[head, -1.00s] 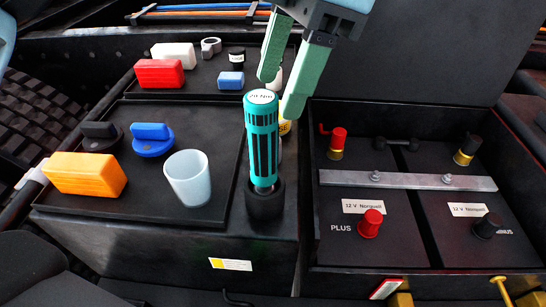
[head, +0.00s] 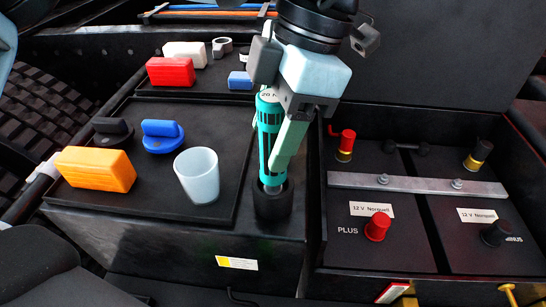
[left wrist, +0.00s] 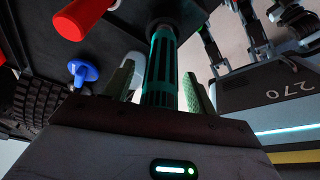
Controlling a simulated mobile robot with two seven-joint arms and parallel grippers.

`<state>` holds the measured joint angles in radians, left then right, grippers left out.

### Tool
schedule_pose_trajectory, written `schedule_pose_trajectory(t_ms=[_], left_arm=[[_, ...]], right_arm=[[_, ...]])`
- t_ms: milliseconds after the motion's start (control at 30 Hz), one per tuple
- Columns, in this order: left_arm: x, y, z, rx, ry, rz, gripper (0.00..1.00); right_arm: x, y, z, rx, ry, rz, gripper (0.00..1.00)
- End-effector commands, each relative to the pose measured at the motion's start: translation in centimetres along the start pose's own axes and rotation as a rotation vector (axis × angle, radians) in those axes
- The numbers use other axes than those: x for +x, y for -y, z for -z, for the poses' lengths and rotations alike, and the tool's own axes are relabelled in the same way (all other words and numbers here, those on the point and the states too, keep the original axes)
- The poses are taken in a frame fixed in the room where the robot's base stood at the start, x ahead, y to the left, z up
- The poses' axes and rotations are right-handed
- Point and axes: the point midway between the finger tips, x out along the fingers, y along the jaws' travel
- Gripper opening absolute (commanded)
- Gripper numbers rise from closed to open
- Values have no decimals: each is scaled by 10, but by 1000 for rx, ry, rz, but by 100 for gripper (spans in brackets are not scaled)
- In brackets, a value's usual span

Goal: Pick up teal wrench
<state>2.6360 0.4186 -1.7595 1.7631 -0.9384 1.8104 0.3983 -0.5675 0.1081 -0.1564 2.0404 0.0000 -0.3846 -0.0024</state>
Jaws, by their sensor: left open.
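The teal wrench (head: 269,130) stands upright in a round black holder (head: 273,203) at the right front corner of the black tool box. Its upper end is partly covered by my left gripper (head: 274,155), which has come down over it from above. One green finger runs along the wrench's right side; the other is mostly hidden in the head view. In the left wrist view, the wrench (left wrist: 162,65) stands between the two spread fingers of my left gripper (left wrist: 160,82). The gripper is open. I cannot make out my right gripper.
A translucent cup (head: 197,176) stands just left of the wrench. An orange block (head: 96,169), a blue knob (head: 162,136) and a black knob (head: 113,130) sit on the tray. Red block (head: 170,71) lies behind. A battery box with terminals (head: 377,227) is on the right.

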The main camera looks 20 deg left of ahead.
Motion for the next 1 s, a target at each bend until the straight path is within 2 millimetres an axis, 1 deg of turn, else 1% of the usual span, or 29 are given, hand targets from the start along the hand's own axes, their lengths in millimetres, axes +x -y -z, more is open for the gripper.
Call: schedule_pose_trajectory(t_ms=[100,267,367,700,1000], left_arm=[[4,0,0,0,0,0,57],[3,0,0,0,0,0,57],[3,0,0,0,0,0,45],[3,0,0,0,0,0,0],[1,0,0,-1,2,0,0]], right_arm=[[1,-1,2,-1,-5,-1,0],[2,-1,3,-2,-6,-1,0],[2,-1,3,-2,-5,-1,0],[-1,0,-2,0,5,0,0],[-3,0,-5,1,11,0,0]])
